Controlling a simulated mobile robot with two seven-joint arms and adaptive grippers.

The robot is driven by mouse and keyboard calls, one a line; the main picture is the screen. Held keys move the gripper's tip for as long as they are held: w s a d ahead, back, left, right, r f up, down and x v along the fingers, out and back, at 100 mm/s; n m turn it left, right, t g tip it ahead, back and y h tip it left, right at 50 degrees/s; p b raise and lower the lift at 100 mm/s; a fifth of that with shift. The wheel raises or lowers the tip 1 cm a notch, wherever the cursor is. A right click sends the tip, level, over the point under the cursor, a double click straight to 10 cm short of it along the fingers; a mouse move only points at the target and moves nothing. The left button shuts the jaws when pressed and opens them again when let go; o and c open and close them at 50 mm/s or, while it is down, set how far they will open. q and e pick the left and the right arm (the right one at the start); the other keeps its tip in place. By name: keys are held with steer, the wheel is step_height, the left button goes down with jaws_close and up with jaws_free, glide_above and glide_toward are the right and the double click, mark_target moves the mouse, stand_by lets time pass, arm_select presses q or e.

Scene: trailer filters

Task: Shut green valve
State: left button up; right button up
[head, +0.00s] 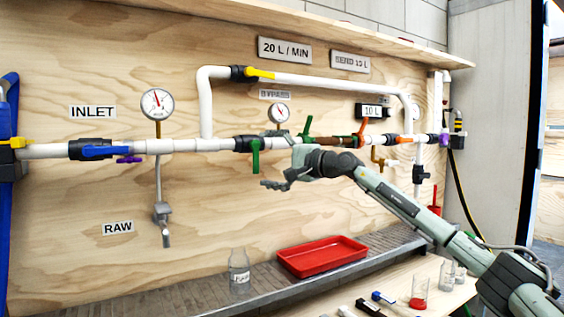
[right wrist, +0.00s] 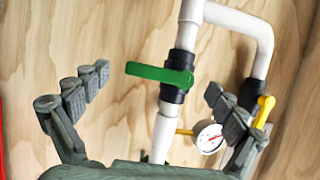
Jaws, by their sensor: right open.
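The green valve (head: 255,157) is a black body on the white main pipe with a green lever hanging down across the pipe. In the right wrist view its green lever (right wrist: 160,73) lies across the pipe, between the fingertips and beyond them. My right gripper (head: 275,160) is open and empty, just right of the lever. In the right wrist view the fingers of the right gripper (right wrist: 156,88) are spread wide on both sides of the lever, with no contact visible. A second green handle (head: 307,128) stands up farther right on the pipe. My left gripper is not in view.
A pressure gauge (head: 279,113) stands just above the gripper; it also shows in the right wrist view (right wrist: 209,137). A blue-handled valve (head: 98,152) is left, orange handles (head: 362,131) right. A red tray (head: 322,257) and glass bottle (head: 239,270) sit on the shelf below.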

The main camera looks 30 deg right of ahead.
steer(key=v, duration=0.7)
steer(key=shift+s, duration=0.3)
steer(key=shift+d, duration=0.1)
